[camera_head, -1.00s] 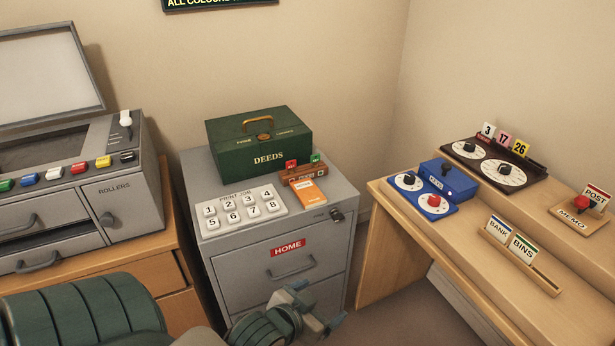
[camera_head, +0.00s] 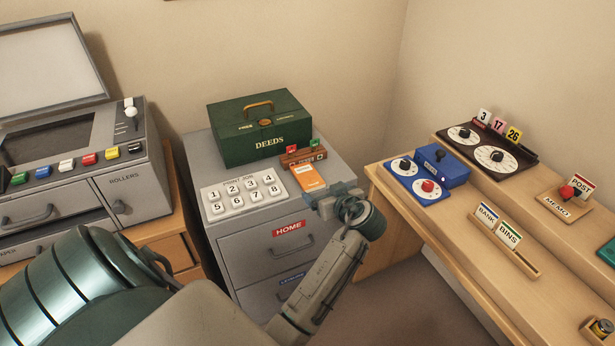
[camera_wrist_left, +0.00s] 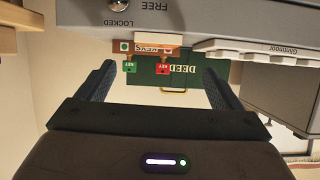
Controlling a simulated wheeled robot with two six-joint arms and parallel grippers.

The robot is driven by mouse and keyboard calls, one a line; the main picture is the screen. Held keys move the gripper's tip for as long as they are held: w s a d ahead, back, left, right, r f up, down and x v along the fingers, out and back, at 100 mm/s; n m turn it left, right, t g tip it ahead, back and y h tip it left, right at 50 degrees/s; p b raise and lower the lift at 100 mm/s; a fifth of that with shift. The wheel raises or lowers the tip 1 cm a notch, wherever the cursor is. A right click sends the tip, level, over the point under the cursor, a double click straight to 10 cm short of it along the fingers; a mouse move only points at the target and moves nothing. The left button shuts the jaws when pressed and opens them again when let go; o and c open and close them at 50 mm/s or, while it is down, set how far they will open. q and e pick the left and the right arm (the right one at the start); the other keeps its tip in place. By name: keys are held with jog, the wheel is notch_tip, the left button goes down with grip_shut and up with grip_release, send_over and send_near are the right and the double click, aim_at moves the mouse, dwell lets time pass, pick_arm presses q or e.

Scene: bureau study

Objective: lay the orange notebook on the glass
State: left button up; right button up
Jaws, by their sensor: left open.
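The orange notebook (camera_head: 308,179) lies on top of the grey cabinet, at its front right, beside the white numbered key panel. My left gripper (camera_head: 327,194) is open and empty at the cabinet's front edge, just in front of the notebook. In the left wrist view its two fingers (camera_wrist_left: 160,78) are spread, facing the cabinet's top edge; I cannot clearly make out the notebook there. The glass (camera_head: 48,142) is the dark panel in the top of the grey copier at the left, under a raised lid (camera_head: 45,60). Nothing lies on its visible part. My right gripper is not in view.
A green deeds box (camera_head: 262,130) and a brown key rack (camera_head: 303,156) stand behind the notebook. The numbered panel (camera_head: 243,195) is at its left. A wooden desk (camera_head: 440,215) with dials and card holders stands at the right. Coloured buttons line the copier's front.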

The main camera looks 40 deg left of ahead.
pick_arm(q)
send_near(308, 176)
jog(key=x, duration=0.3)
jog(key=shift+d+p, duration=0.1)
jog(key=shift+p, duration=0.3)
jog(key=shift+p+x, duration=0.7)
jog(key=shift+x, duration=1.9)
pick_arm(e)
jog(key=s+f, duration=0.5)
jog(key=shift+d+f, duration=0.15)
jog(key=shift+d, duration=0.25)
pick_arm(q)
jog(key=shift+c, duration=0.5)
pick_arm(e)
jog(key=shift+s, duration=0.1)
pick_arm(q)
jog(key=c, duration=1.1)
jog(key=shift+r, duration=0.1)
